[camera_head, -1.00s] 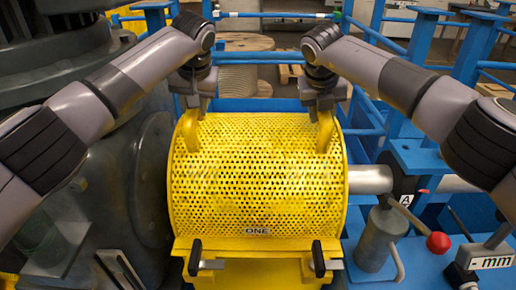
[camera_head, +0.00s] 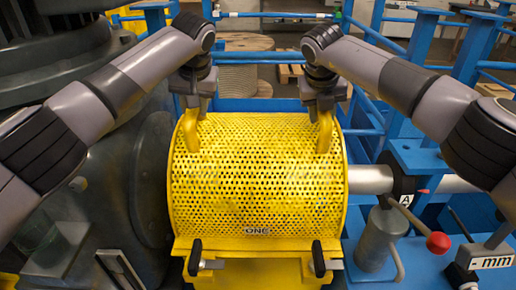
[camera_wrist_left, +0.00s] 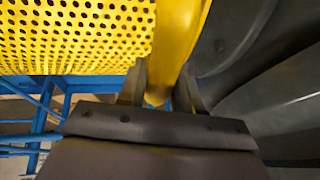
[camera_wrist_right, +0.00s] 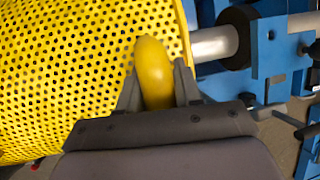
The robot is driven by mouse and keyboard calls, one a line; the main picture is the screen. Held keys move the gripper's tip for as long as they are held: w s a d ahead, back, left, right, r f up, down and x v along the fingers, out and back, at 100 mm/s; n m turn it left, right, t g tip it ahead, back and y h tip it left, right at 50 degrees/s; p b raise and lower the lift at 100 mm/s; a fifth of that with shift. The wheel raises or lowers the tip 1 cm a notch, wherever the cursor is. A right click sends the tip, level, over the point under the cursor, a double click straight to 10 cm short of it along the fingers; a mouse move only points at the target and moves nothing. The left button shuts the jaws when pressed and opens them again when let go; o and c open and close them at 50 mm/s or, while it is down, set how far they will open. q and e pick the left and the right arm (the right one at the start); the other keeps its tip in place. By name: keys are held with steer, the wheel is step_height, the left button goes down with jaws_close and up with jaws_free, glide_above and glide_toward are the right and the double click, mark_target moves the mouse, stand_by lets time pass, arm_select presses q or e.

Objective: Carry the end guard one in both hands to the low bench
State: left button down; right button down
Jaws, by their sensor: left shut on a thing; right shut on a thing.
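The end guard one (camera_head: 258,180) is a yellow perforated half-drum cover with a small "ONE" label. It fills the middle of the head view, above a yellow base, with a black-handled latch at each front corner. My left gripper (camera_head: 192,104) is shut on the guard's left yellow handle (camera_wrist_left: 176,45). My right gripper (camera_head: 325,106) is shut on its right yellow handle (camera_wrist_right: 153,72). The perforated sheet also shows in the left wrist view (camera_wrist_left: 75,35) and the right wrist view (camera_wrist_right: 70,75). I cannot tell whether the guard touches its base. I cannot identify the low bench.
A large dark machine housing (camera_head: 60,60) stands close on the left. A metal shaft (camera_head: 370,180) sticks out at the guard's right, near a blue frame and a red-knobbed lever (camera_head: 438,242). Blue railings and a wooden cable reel (camera_head: 245,78) are behind.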

stand_by(0.6)
arm_select(q)
steer(key=shift+w+r, duration=0.15)
steer(key=shift+r, duration=0.1)
arm_select(e)
steer(key=shift+w+r, duration=0.15)
steer(key=shift+r, duration=0.1)
arm_select(q)
steer(key=shift+r, duration=0.1)
arm_select(e)
steer(key=shift+r, duration=0.1)
